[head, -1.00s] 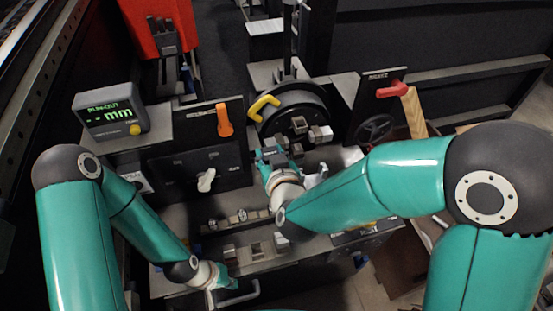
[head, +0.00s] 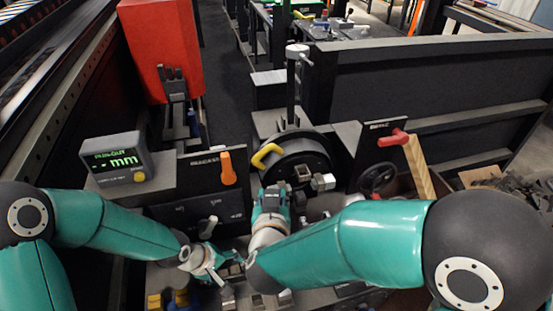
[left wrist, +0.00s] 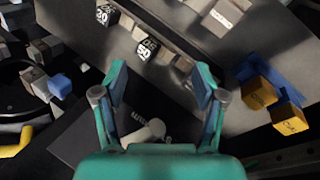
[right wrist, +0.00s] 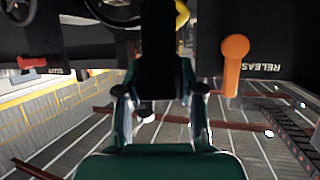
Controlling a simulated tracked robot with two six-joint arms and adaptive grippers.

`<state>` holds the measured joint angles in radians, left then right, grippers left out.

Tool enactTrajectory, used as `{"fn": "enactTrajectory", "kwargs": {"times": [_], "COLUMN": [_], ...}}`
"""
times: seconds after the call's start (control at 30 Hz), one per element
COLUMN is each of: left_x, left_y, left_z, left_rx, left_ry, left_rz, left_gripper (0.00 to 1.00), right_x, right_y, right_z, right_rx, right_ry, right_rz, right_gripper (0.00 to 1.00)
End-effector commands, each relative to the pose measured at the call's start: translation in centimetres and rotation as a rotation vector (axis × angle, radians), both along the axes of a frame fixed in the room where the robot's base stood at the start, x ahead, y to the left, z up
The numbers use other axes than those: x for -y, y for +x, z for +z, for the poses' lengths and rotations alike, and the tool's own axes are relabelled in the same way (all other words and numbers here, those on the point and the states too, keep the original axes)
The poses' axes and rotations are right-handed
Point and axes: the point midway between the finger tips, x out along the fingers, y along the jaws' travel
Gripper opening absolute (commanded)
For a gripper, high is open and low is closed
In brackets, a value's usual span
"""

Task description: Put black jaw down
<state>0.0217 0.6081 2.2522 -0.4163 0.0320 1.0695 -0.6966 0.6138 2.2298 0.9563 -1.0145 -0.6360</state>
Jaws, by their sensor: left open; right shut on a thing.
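My right gripper (head: 272,196) is in front of the round chuck (head: 300,158) in the head view. In the right wrist view it is shut on a dark block, the black jaw (right wrist: 159,70), between its fingers. My left gripper (head: 228,268) is open and empty over the grey bench. In the left wrist view, its spread fingers (left wrist: 162,80) are near black blocks marked 20 (left wrist: 106,14) and 50 (left wrist: 147,47), which lie beyond the fingertips. What lies directly under the right gripper is hidden.
A display box (head: 117,160) stands at left, beside a panel with an orange lever (head: 228,168). A yellow handle (head: 267,154) is at the chuck. A red lever (head: 393,138) and handwheel (head: 376,178) are to the right.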

Motion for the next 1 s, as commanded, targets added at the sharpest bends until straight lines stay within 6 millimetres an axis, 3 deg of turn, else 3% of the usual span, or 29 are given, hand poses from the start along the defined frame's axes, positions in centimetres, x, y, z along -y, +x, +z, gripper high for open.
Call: {"fn": "enactTrajectory", "kwargs": {"times": [0.03, 0.1, 0.3, 0.37, 0.7, 1.0], "left_x": [0.6, 0.9, 1.9, 2.6, 7.2, 10.7], "left_y": [2.0, 4.0, 8.0, 8.9, 11.5, 10.2], "left_z": [3.0, 6.5, 16.2, 18.5, 23.4, 28.4], "left_rx": [0.03, 0.045, 0.057, 0.036, -0.176, -0.317], "left_ry": [-0.035, -0.068, -0.163, -0.177, -0.055, 0.102], "left_rz": [0.046, 0.14, 0.376, 0.429, 0.564, 0.734], "left_gripper": [0.71, 0.71, 0.71, 0.71, 0.71, 0.71], "right_x": [0.0, 0.0, 0.0, 0.0, 0.0, 0.0], "right_y": [0.0, 0.0, 0.0, 0.0, 0.0, 0.0], "right_z": [0.1, 0.1, 0.1, 0.1, 0.1, 0.1], "right_rx": [0.002, 0.002, 0.002, 0.002, 0.002, 0.002], "right_ry": [0.0, 0.0, 0.0, 0.0, 0.0, 0.0], "right_rz": [0.0, 0.0, 0.001, 0.001, 0.001, 0.001], "right_gripper": [0.0, 0.0, 0.0, 0.0, 0.0, 0.0]}}
